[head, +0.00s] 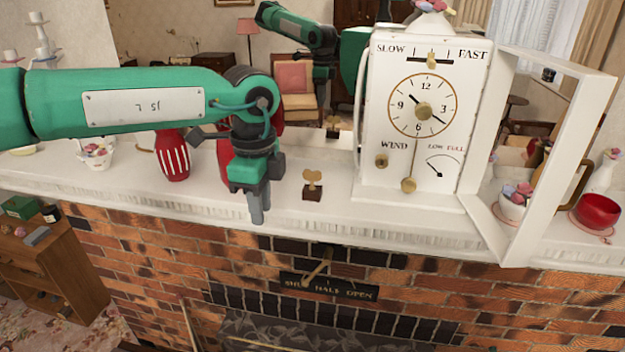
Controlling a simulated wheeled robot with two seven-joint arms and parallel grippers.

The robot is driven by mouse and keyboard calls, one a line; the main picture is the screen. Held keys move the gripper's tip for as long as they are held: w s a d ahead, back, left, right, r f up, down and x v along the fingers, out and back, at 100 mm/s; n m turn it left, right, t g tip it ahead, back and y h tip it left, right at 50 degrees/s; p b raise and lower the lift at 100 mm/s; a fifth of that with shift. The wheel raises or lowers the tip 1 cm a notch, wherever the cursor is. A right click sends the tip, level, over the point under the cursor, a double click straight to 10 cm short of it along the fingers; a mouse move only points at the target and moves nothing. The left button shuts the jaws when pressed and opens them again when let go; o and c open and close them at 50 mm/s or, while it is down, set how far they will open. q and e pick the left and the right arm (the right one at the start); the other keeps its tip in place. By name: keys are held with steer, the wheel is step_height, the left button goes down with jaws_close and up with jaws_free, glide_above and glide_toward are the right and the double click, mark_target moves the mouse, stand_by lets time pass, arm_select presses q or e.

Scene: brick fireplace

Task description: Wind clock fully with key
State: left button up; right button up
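The white clock (410,110) stands upright on the mantel, its frame-like door (558,160) swung open to the right. Its face carries a WIND fitting (382,160) and a LOW/FULL gauge (441,168) with the needle toward LOW. A brass key (312,178) stands upright in a small dark block on the mantel, left of the clock. My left gripper (260,208) points down near the mantel's front edge, left of the key and apart from it. Its fingers look close together, seen edge-on; I see nothing held.
A striped red vase (172,155) and a floral cup (95,153) are at left. A red bowl (597,211) and a flower cup (514,203) are at right. A sign (330,288) hangs below the mantel.

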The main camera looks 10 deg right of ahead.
mark_target(312, 183)
arm_select(q)
steer(key=shift+w+d, duration=0.3)
steer(key=shift+w, duration=0.4)
steer(key=shift+w+d, duration=0.25)
steer(key=shift+w, duration=0.4)
steer(key=shift+w+d, duration=0.1)
steer(key=shift+w, duration=0.1)
steer(key=shift+w+d, duration=0.25)
steer(key=shift+w, duration=0.35)
steer(key=shift+w+d, duration=0.25)
steer(key=shift+w, duration=0.3)
steer(key=shift+w+d+p, duration=0.1)
steer(key=shift+w+p, duration=0.15)
steer(key=shift+p, duration=0.05)
steer(key=shift+w+d+p, duration=0.2)
steer(key=shift+w+d, duration=0.05)
steer(key=shift+w, duration=0.35)
steer(key=shift+w+d+p, duration=0.15)
steer(key=shift+w+d, duration=0.05)
steer(key=shift+w, duration=0.35)
steer(key=shift+w, duration=0.1)
steer(key=shift+w+d+p, duration=0.35)
steer(key=shift+w+p, duration=0.1)
steer(key=shift+w, duration=0.35)
steer(key=shift+w+d+p, duration=0.3)
steer(key=shift+w+p, duration=0.1)
steer(key=shift+w, duration=0.35)
steer(key=shift+w+d+p, duration=0.35)
steer(key=shift+w+p, duration=0.1)
steer(key=shift+w, duration=0.35)
